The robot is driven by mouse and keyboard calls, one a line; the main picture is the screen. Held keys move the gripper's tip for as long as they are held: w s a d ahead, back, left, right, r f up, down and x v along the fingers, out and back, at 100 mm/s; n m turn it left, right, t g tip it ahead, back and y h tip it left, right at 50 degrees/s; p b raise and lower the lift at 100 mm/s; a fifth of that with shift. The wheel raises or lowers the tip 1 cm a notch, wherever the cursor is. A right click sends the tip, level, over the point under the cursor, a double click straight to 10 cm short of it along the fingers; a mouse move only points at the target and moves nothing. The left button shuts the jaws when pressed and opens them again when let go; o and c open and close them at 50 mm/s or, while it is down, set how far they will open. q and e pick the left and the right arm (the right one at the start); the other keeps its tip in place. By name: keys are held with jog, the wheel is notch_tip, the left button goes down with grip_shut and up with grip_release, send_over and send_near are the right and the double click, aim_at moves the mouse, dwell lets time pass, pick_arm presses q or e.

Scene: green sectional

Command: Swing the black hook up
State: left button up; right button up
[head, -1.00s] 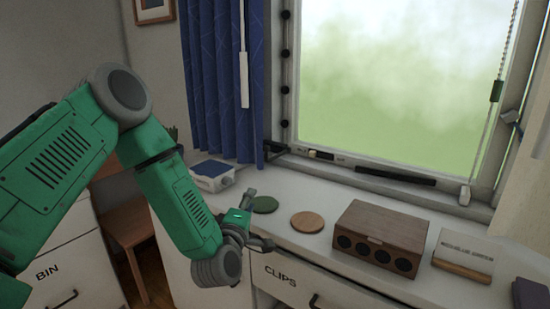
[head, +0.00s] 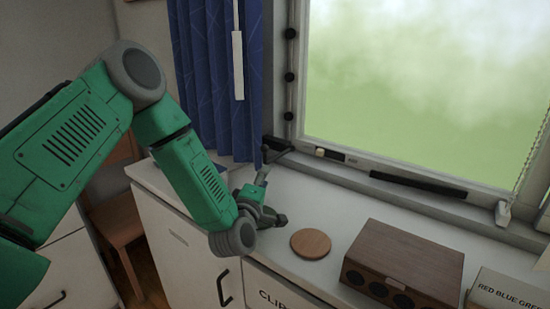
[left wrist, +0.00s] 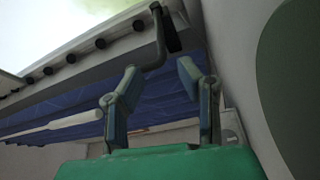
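What looks like the black hook (head: 276,148) is a dark bent piece at the lower left corner of the window frame, beside the blue curtain. In the left wrist view a dark bent hook (left wrist: 160,38) hangs from the frame ahead of the fingers, nearly above the gap between them. My left gripper (head: 272,198) is over the white counter, below and a little short of the hook. Its two fingers stand apart with nothing between them, also in the left wrist view (left wrist: 160,78). They look apart from the hook. My right gripper is not in view.
A blue curtain (head: 218,90) with a white wand (head: 238,65) hangs close left of the hook. On the white counter (head: 300,275) are a round brown coaster (head: 311,244), a wooden box (head: 405,260) and a lettered block (head: 508,298). The window (head: 420,80) stands behind.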

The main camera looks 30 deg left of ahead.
aim_at(275, 157)
pick_arm(q)
jog(key=x, duration=1)
jog(key=shift+f, duration=0.1)
jog(key=shift+w+a, duration=0.3)
jog(key=shift+w, duration=0.2)
jog(key=shift+w+d, duration=0.1)
jog(key=shift+d, duration=0.15)
grip_shut()
